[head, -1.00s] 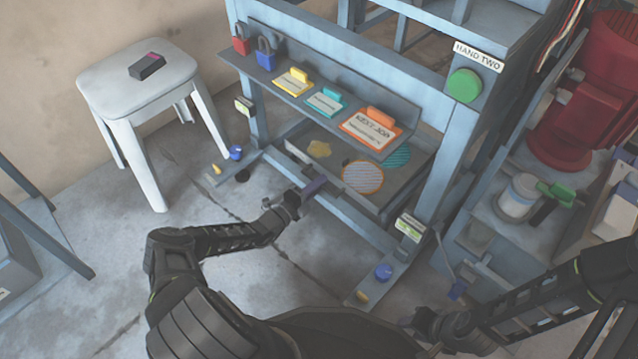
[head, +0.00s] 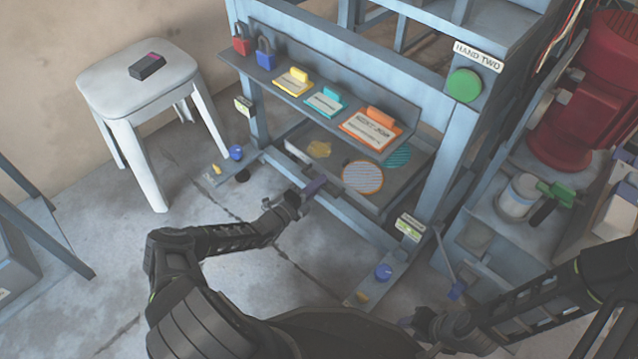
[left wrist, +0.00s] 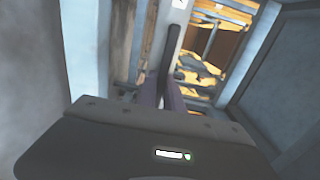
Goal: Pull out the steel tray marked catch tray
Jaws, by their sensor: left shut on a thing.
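The steel tray (head: 340,162) sits low inside the press frame, with a yellow patch and two striped discs on it. My left gripper (head: 316,186) is at the front of the press, at the tray's near side. In the left wrist view its two purple fingers (left wrist: 162,94) are shut on a dark upright bar (left wrist: 171,48), which looks like the tray's handle. The fingers hide most of it in the head view. I cannot read a catch tray mark. My right gripper (head: 425,322) is low at the right, apart from the tray; its jaws are unclear.
A shelf above the tray holds yellow, teal and orange tagged cards (head: 372,130) and red and blue padlocks (head: 265,54). A green button (head: 464,86) is on the right post. A white stool (head: 140,80) stands left.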

